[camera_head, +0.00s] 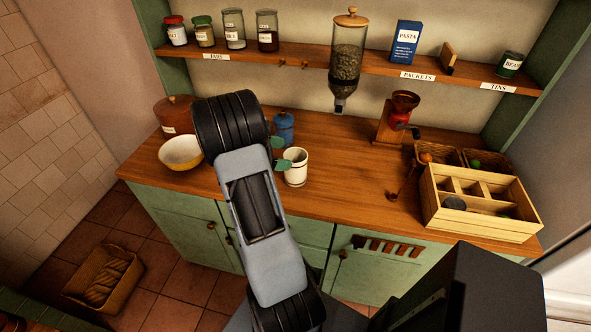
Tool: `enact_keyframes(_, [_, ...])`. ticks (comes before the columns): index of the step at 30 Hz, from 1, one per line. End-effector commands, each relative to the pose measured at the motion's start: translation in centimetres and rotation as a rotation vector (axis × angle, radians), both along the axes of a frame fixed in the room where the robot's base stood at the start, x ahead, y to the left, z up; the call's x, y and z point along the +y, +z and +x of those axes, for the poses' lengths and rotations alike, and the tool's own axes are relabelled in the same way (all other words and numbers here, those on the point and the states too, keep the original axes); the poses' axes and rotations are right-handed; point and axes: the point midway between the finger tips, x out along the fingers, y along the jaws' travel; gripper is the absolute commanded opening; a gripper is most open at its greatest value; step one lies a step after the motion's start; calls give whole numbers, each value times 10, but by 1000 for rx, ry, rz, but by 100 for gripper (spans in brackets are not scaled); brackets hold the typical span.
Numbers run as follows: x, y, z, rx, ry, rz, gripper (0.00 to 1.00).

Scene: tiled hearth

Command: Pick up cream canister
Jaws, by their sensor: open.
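The cream canister (296,172) stands upright on the wooden counter, just right of my arm's end. It is pale and round, with a darker top. My gripper (281,153) is open, its two green fingertips showing one above the other at the canister's left side. The lower fingertip overlaps the canister's left edge in the picture; I cannot tell whether it touches. The rest of the gripper is hidden behind my arm.
A blue canister (284,131) stands close behind. A yellow bowl (181,153) and a brown canister (173,117) are at left. A red grinder (398,112) and wooden divided crate (480,222) are at right. A dispenser (347,62) hangs above. Counter space right of the cream canister is clear.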

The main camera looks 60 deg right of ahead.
Motion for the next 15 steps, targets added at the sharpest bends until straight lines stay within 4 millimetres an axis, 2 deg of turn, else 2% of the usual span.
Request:
enact_keyframes(6, [-19, -11, -21, 2, -4, 2, 100])
enact_keyframes(15, [-26, -16, -28, 0, -1, 0, 100])
